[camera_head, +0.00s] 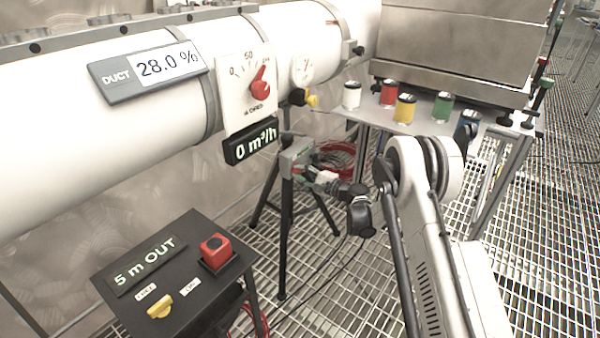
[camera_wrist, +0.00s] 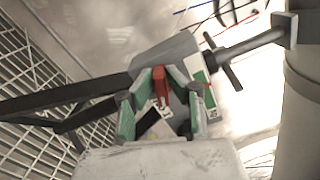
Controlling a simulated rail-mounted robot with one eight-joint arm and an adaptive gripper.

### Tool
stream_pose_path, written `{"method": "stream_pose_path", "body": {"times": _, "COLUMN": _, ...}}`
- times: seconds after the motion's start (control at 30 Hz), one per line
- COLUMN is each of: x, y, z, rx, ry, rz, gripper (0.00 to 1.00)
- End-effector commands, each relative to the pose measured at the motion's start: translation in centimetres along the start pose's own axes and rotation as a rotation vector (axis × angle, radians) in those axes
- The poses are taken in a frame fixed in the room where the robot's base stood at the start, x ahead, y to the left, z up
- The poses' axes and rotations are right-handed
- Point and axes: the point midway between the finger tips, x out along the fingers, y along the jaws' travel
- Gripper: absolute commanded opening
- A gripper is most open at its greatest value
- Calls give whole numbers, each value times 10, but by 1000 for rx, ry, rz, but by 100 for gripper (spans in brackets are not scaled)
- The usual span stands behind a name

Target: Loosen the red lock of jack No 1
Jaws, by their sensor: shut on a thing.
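The red lock (camera_wrist: 160,84) is a small red lever on a grey box (camera_wrist: 160,56), seen near the centre of the wrist view. My gripper (camera_wrist: 160,100) has green-padded fingers and is shut on the red lock, with the lever between them. In the head view the grey box (camera_head: 296,156) sits on top of a black tripod (camera_head: 286,215), and my gripper (camera_head: 318,177) reaches it from the right. The lock is mostly hidden there. A green-and-white label (camera_wrist: 197,70) shows on the box; no jack number is readable.
A white duct (camera_head: 90,85) with a dial panel (camera_head: 248,92) runs above and behind the tripod. A black control box (camera_head: 175,270) with a red button stands at lower left. A table (camera_head: 400,127) with several coloured cans is behind my arm. Red cable (camera_head: 335,155) lies behind the tripod.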

Motion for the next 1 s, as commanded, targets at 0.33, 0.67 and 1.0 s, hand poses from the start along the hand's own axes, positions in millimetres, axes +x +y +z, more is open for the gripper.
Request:
{"method": "stream_pose_path", "body": {"times": 0.33, "x": 0, "y": 2, "z": 0, "rx": -98, "ry": 0, "rz": 0, "gripper": 0}}
{"method": "stream_pose_path", "body": {"times": 0.67, "x": 0, "y": 2, "z": 0, "rx": -108, "ry": 0, "rz": 0, "gripper": 0}}
{"method": "stream_pose_path", "body": {"times": 1.0, "x": 0, "y": 2, "z": 0, "rx": -107, "ry": 0, "rz": 0, "gripper": 31}}
